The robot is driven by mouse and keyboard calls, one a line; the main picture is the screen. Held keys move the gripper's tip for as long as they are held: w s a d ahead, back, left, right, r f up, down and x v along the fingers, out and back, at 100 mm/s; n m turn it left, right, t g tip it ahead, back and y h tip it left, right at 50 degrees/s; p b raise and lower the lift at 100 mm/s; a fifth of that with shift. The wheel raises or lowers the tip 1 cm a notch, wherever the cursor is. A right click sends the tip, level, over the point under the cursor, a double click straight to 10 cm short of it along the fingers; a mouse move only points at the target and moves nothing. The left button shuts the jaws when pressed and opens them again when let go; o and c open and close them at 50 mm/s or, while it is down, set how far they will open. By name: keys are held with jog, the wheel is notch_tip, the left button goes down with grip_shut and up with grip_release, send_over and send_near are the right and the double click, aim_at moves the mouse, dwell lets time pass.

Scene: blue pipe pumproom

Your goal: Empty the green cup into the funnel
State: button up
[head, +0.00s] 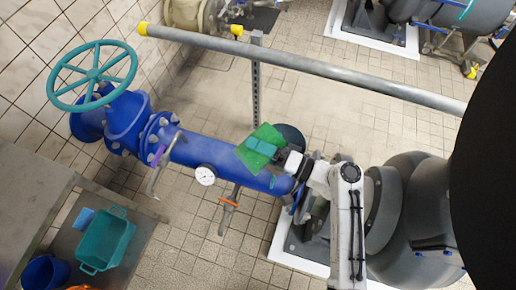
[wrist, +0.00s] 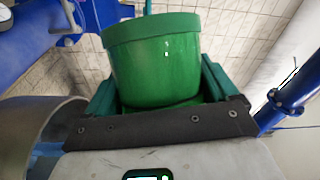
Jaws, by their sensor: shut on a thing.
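The green cup (head: 250,158) is in my gripper (head: 263,146), above the blue pipe in the head view. In the wrist view the green cup (wrist: 155,70) sits between the teal fingers of my gripper (wrist: 162,88), with its rim towards the top of the picture. In the head view the cup looks tipped over, but I cannot tell how far. Its inside and contents are hidden in both views. I cannot pick out the funnel for certain; a dark round thing (head: 291,134) shows partly behind the cup.
The blue pipe (head: 205,153) carries a teal handwheel (head: 93,75) and a white gauge (head: 205,175). A grey rail (head: 320,68) crosses behind the cup. A teal tray (head: 104,240) and a blue bucket (head: 45,272) stand lower left.

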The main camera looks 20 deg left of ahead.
aim_at(259, 137)
jog(key=shift+w+d+f+m+y+b, duration=0.2)
jog(key=shift+f+m+y+b, duration=0.3)
jog(key=shift+m, duration=0.5)
jog(key=shift+w+d+r+m+t, duration=0.1)
jog(key=shift+w+r+m+t, duration=0.15)
jog(key=shift+m, duration=0.3)
jog(key=shift+w+d+r+m+t, duration=0.1)
jog(key=shift+r+m+t, duration=0.1)
jog(key=shift+m, duration=0.35)
